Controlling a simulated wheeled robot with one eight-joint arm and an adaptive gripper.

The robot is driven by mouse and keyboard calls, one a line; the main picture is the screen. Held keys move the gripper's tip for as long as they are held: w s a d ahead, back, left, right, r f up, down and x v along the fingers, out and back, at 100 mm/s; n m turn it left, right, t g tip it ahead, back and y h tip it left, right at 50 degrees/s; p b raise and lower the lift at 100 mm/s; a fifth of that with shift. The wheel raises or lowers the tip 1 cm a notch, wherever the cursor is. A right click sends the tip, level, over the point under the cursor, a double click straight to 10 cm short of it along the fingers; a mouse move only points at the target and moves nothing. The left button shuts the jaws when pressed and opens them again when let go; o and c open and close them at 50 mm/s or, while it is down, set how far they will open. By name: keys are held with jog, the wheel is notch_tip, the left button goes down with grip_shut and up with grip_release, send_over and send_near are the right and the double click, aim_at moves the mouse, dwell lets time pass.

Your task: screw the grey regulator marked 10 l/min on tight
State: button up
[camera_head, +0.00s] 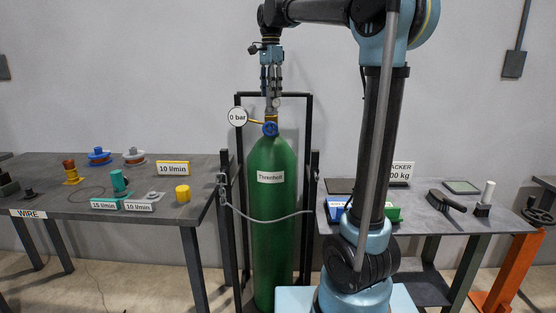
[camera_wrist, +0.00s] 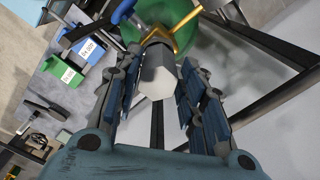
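The grey regulator (camera_wrist: 158,74) is a hexagonal body seen end-on in the wrist view. It stands at the gold-coloured valve fitting (camera_wrist: 184,22) on top of the green cylinder (camera_head: 272,225). In the head view the grey regulator (camera_head: 271,104) is small, upright and below my fingers. My gripper (camera_head: 271,90) points straight down over it. In the wrist view my gripper's fingers (camera_wrist: 160,72) lie on either side of the regulator, parted, with narrow gaps seeming to show beside it. The marking on the regulator and its thread are hidden.
A round gauge reading 0 bar (camera_head: 237,117) and a blue knob (camera_head: 270,129) sit close to the valve. A black frame (camera_head: 309,130) surrounds the cylinder. The right table (camera_head: 450,225) holds tools.

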jog(key=shift+o, duration=0.4)
jog(key=shift+r, duration=3)
jog(key=shift+s, duration=0.15)
